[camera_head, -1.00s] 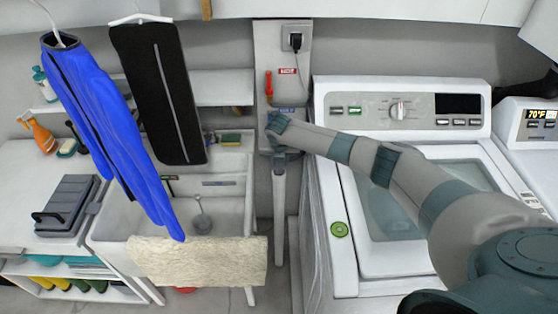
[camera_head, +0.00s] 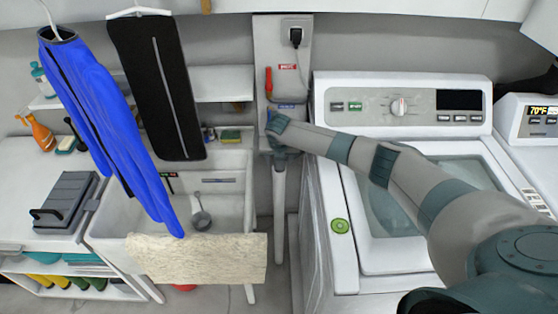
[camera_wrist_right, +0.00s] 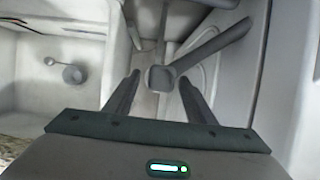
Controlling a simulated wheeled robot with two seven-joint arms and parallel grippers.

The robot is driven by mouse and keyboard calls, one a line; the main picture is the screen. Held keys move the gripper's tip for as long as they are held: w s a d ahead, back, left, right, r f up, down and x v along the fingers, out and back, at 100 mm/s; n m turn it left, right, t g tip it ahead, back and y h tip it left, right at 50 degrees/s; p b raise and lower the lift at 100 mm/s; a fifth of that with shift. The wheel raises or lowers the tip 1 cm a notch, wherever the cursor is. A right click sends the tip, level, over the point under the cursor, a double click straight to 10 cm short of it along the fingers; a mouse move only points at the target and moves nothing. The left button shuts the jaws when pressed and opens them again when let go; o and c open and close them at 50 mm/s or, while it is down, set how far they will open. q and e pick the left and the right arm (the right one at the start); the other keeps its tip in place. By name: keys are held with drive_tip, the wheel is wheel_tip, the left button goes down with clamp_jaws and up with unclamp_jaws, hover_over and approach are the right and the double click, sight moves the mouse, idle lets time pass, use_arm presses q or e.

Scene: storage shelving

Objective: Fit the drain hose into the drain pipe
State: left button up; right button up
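My right arm reaches in from the lower right across the washer, and my right gripper (camera_head: 279,150) points down in the gap between sink and washer. In the right wrist view, its two dark fingers (camera_wrist_right: 159,78) are apart. A grey tube (camera_wrist_right: 215,42), which looks like the drain hose, runs from the upper right to a dark squarish end between and just beyond the fingertips. I cannot tell whether they touch. A pale upright pipe (camera_head: 279,215), apparently the drain pipe, stands below the gripper in the head view. Whether the hose sits in it is hidden. My left gripper is out of view.
The washer (camera_head: 340,290) stands right of the gap, the sink (camera_head: 120,215) left of it. A red-handled valve (camera_head: 268,82) and a plugged outlet (camera_head: 295,38) are on the wall panel. Blue (camera_head: 110,120) and black (camera_head: 160,90) garments hang at left.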

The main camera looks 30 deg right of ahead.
drive_tip(key=shift+r, duration=0.1)
drive_tip(key=b+v, duration=0.4)
drive_tip(key=v, duration=1.3)
drive_tip(key=shift+s, duration=0.15)
idle(0.8)
